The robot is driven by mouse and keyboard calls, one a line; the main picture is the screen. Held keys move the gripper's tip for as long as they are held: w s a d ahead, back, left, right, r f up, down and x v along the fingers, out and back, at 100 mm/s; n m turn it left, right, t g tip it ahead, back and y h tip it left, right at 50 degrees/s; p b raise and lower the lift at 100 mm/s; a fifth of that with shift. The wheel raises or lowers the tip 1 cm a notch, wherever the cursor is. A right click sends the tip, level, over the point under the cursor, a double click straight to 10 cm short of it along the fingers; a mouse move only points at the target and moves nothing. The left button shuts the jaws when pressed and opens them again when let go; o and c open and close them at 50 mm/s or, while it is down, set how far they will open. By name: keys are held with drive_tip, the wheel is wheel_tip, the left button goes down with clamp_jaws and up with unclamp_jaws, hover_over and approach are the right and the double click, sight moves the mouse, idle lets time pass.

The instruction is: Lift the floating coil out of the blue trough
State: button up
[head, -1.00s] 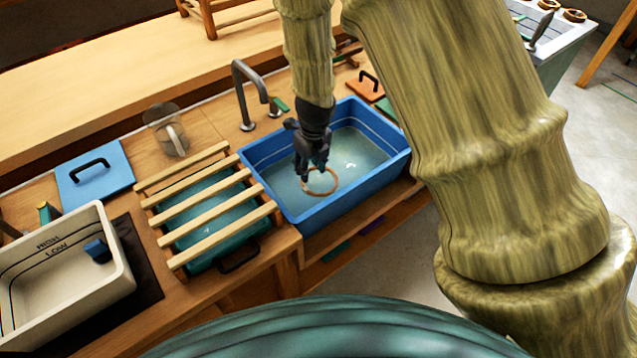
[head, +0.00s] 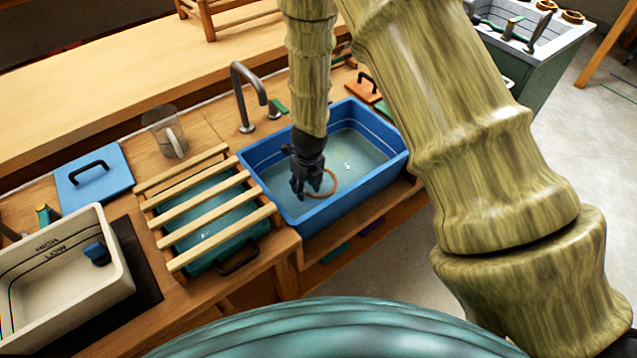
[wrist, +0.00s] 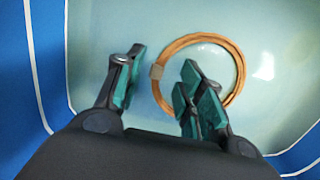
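The coil is a thin copper-coloured ring (wrist: 238,66) with a pale band on its left side, lying at the water in the blue trough (head: 278,146). In the head view the coil (head: 334,186) shows just right of my gripper (head: 306,194), partly hidden behind it. In the wrist view my gripper (wrist: 158,95) is open, its teal-padded fingers apart. The coil's left side, with the pale band, shows between the fingers, and the right finger overlaps the ring's lower part. I cannot tell whether the fingers touch it.
A teal basin under wooden slats (head: 205,205) stands left of the trough. A grey tap (head: 240,95) rises behind it. A cream tub (head: 112,243), a blue lid (head: 95,180) and a clear jug (head: 167,130) are further left. Open water lies right of the coil.

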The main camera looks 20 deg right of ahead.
drive_tip(key=shift+f, duration=0.35)
clamp_jaws()
